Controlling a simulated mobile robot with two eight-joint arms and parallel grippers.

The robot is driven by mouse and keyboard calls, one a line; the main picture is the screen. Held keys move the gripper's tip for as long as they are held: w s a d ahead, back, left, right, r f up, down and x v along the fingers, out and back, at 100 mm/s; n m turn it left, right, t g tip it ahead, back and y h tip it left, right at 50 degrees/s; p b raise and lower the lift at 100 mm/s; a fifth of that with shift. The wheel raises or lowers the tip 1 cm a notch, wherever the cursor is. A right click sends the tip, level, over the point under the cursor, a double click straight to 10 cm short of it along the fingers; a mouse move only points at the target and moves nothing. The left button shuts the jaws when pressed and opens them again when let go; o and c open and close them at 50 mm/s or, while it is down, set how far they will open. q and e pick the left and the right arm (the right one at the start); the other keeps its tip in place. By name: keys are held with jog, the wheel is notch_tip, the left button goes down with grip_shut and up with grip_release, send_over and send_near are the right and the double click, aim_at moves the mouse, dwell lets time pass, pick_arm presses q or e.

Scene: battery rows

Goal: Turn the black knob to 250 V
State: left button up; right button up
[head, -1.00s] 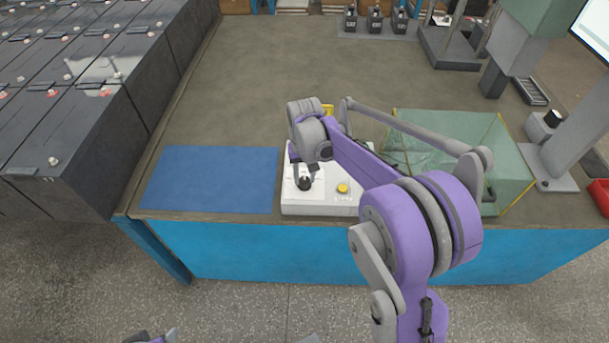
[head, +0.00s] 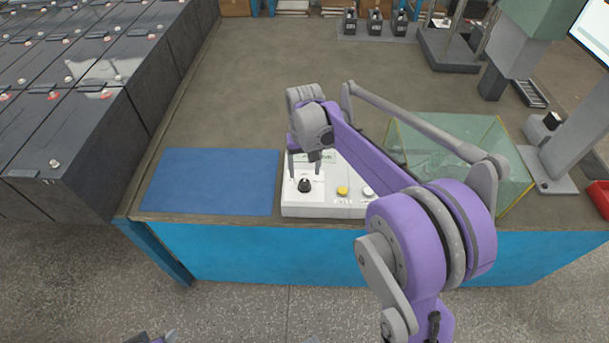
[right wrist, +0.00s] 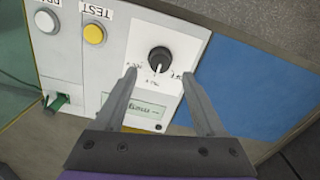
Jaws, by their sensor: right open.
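The black knob (head: 304,185) is on the left of the white tester box (head: 320,208). In the right wrist view the knob (right wrist: 159,60) has a white pointer mark on the side facing my gripper, towards small scale labels too blurred to read surely. My right gripper (head: 303,166) is open above the knob, its two fingers spread wide. In the right wrist view the fingertips (right wrist: 159,74) lie to either side of the knob, apart from it. A small display (right wrist: 146,108) shows upside down and is hard to read. A sliver of my left arm shows at the head view's bottom edge.
A yellow button (head: 342,190) and a white button (head: 368,191) sit right of the knob. A blue mat (head: 212,181) lies left of the box. A clear green-tinted case (head: 462,150) stands to the right. Black battery blocks (head: 60,120) fill the far left.

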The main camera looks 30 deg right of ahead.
aim_at(305, 181)
notch_tip(305, 181, up, 6)
jog(key=shift+r, duration=0.25)
dwell(0.4)
